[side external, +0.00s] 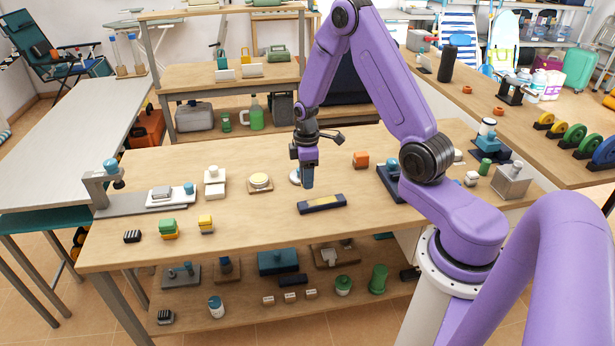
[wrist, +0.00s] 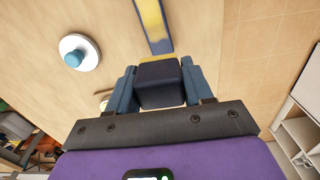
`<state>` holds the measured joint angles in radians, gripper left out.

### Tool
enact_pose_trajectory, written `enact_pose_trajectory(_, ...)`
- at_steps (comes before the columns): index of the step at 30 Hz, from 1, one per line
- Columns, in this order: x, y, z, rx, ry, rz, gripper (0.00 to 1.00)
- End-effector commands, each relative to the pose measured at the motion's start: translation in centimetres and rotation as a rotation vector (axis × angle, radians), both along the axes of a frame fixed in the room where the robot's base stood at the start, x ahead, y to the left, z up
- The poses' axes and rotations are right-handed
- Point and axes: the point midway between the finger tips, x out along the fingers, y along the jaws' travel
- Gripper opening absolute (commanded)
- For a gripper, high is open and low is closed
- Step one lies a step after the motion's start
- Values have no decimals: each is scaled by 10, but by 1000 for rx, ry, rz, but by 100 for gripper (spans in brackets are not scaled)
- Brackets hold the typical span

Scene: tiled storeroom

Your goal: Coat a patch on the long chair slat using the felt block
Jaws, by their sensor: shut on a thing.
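The long slat (side external: 321,203) is dark navy with a yellow patch along its top and lies flat on the wooden bench. Its yellow and navy end also shows at the top of the wrist view (wrist: 153,22). My gripper (side external: 307,183) points down just behind and left of the slat. In the wrist view my gripper (wrist: 160,88) has its blue fingers shut on a dark block (wrist: 160,82), which I take as the felt block. A thin yellow strip shows at the block's far edge. The block's underside is hidden, and I cannot tell whether it touches anything.
A white round dish with a blue knob (wrist: 78,52) stands left of my gripper, close by. Bare bench lies in front of the slat.

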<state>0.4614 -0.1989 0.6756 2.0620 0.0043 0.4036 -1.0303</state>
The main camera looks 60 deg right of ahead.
Motion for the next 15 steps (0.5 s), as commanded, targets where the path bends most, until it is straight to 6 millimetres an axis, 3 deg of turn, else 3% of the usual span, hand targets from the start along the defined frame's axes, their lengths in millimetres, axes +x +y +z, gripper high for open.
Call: enact_pose_trajectory(15,0,0,-34,1,4,1,26)
